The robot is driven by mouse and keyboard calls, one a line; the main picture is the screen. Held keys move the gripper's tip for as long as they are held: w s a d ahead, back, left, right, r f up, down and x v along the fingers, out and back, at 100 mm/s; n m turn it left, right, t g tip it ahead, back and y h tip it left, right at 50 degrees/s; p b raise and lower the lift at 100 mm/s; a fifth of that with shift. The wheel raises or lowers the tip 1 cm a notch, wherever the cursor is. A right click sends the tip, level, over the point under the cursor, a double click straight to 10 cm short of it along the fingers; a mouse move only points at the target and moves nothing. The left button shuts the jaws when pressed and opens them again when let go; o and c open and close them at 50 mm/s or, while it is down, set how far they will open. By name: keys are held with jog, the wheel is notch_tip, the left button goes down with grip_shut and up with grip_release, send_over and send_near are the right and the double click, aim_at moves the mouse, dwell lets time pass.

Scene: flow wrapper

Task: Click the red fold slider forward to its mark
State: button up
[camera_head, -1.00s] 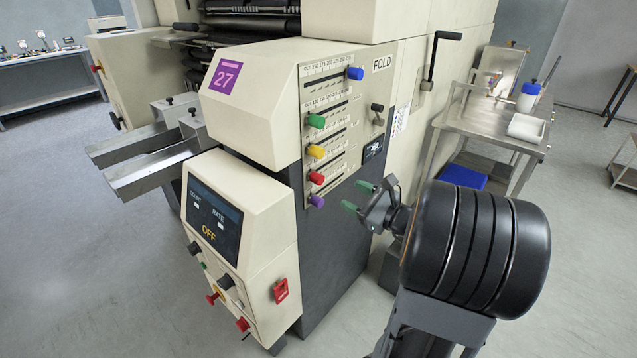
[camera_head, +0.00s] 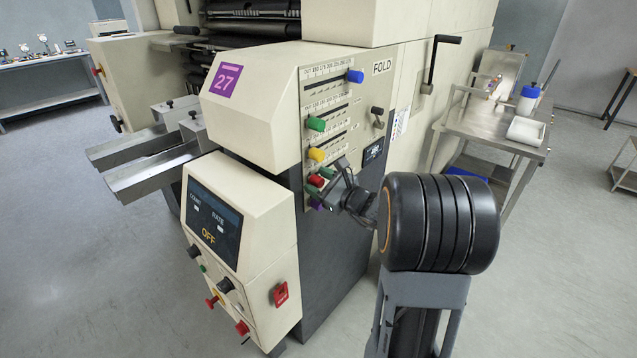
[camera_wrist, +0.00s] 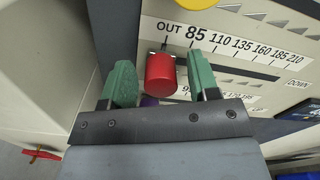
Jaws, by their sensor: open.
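The red fold slider (camera_head: 316,180) is a red knob on the machine's fold panel, below the yellow knob. In the wrist view the red knob (camera_wrist: 160,72) stands at the left end of its scale, close to the "OUT" and "85" markings. My gripper (camera_head: 319,182) is at the panel, around the red knob. In the wrist view my gripper (camera_wrist: 163,84) is open, with one green fingertip to the left of the knob and one to the right. Gaps show on both sides of the knob. The slot behind the knob is partly hidden.
The yellow knob (camera_head: 317,155), green knob (camera_head: 317,124) and blue knob (camera_head: 355,76) sit above on the same panel. A purple knob (camera_wrist: 149,100) lies just below the red one, partly hidden. A steel cart (camera_head: 490,127) stands at the right.

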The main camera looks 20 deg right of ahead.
jog(key=shift+c, duration=0.4)
grip_shut()
